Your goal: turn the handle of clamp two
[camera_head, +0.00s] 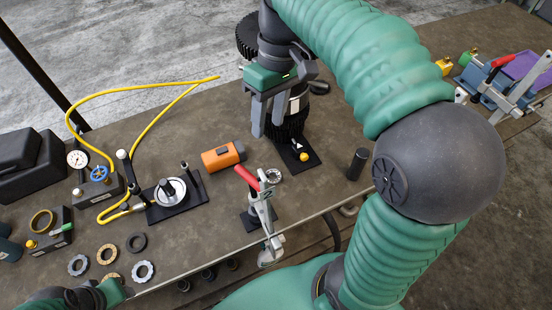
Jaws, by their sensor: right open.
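The clamp with the red handle (247,178) and a numeral that looks like 2 stands at the table's front edge, in the middle of the view. Its grey metal body (266,215) rises from a dark base, and the handle leans up to the left. My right gripper (267,130) is open, fingers pointing down, above and behind this clamp and apart from it. It hangs beside a dark toothed part on a black plate. My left gripper (84,298) is only partly in view at the bottom left; its fingers cannot be made out.
A black cylinder (357,164) stands to the right. Another red-handled clamp (502,61) is at far right. Several rings and a yellow hose (140,84) occupy the left.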

